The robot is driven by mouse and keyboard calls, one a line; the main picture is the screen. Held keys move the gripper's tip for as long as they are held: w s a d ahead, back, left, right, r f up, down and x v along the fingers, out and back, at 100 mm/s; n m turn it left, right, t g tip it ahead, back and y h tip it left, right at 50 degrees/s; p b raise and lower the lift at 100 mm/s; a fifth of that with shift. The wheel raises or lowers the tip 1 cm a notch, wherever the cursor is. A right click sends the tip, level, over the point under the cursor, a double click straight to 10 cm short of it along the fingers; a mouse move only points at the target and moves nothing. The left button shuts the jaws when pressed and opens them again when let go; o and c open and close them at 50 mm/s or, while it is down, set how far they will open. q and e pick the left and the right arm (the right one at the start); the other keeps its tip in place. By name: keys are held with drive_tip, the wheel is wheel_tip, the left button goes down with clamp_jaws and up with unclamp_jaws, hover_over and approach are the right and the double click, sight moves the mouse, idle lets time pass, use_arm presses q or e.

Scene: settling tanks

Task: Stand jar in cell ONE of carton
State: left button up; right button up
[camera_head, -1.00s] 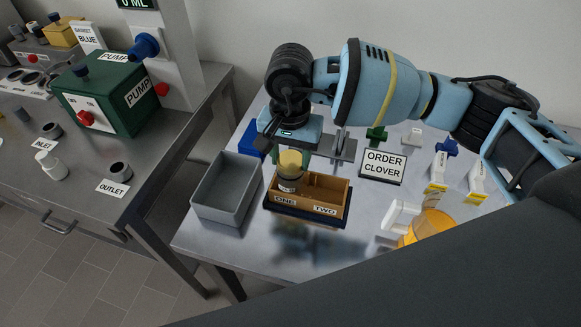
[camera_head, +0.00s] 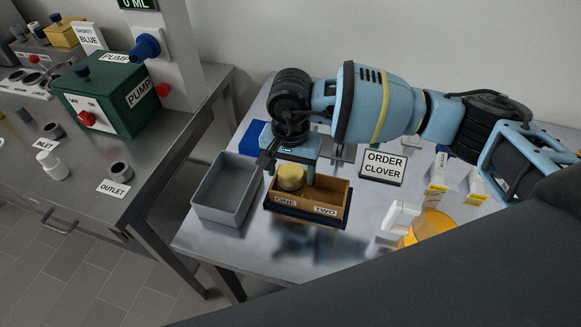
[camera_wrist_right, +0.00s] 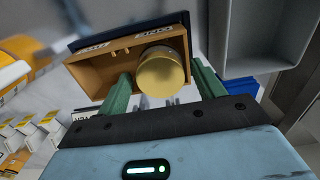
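The jar (camera_head: 291,176), with a gold lid, stands upright in cell ONE of the brown carton (camera_head: 338,200), at the carton's left end in the head view. Its lower part is hidden by the carton wall. Cell TWO, on the right, looks empty. My right gripper (camera_head: 292,167) is just above and behind the jar. In the right wrist view its green fingers are spread, with a gap on each side of the jar's lid (camera_wrist_right: 161,73). My left gripper is not in view.
A grey bin (camera_head: 226,190) stands just left of the carton. The ORDER CLOVER sign (camera_head: 384,166) is behind right. White and yellow items (camera_head: 437,180) and an orange container (camera_head: 430,226) stand to the right. The green pump (camera_head: 112,98) is on the left bench.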

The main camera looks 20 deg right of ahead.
wheel_tip(320, 180, up, 12)
drive_tip(key=shift+r+b, duration=0.2)
drive_tip(key=shift+b, duration=0.15)
idle(0.5)
idle(0.4)
